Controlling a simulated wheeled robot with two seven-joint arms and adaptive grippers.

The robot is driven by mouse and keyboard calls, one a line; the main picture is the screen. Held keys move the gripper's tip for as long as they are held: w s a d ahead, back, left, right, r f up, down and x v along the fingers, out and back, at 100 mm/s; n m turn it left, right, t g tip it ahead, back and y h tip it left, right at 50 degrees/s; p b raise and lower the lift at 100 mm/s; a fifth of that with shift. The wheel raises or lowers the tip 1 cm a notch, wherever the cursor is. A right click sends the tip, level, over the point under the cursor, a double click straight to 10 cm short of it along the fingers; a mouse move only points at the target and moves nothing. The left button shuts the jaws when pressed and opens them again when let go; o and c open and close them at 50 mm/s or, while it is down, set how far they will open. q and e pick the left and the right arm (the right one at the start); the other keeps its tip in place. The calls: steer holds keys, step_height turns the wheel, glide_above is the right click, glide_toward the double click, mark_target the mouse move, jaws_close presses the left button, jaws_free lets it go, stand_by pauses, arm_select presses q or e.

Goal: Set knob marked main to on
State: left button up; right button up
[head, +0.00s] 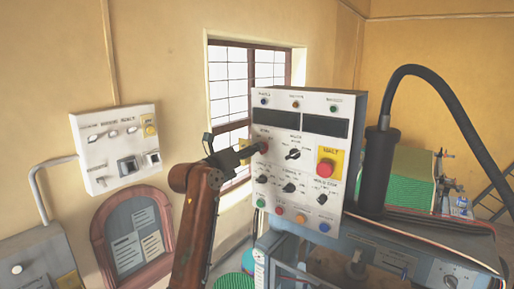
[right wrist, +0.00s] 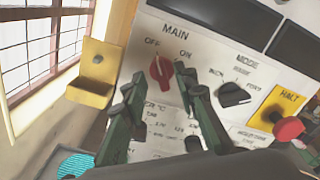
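The red knob marked MAIN (right wrist: 160,71) is on the white control panel (right wrist: 140,40) in the right wrist view. OFF is printed at its upper left and ON at its upper right. Its pointer seems to lie nearer OFF. My right gripper (right wrist: 155,86) is open, with its green fingers apart just in front of and below the knob. I cannot tell whether a finger touches it. In the head view my right gripper (head: 258,149) reaches the upper left of the panel (head: 292,98) and partly hides the red knob. My left gripper is not in view.
The black MODE knob (right wrist: 234,94) is just right of the right finger. The red HALT button (head: 325,168) on yellow is further right. A yellow holder (right wrist: 94,75) juts out left of the panel. A black hose (head: 440,85) arches at the right.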

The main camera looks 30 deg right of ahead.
steer(key=shift+x, duration=1.05)
jaws_close()
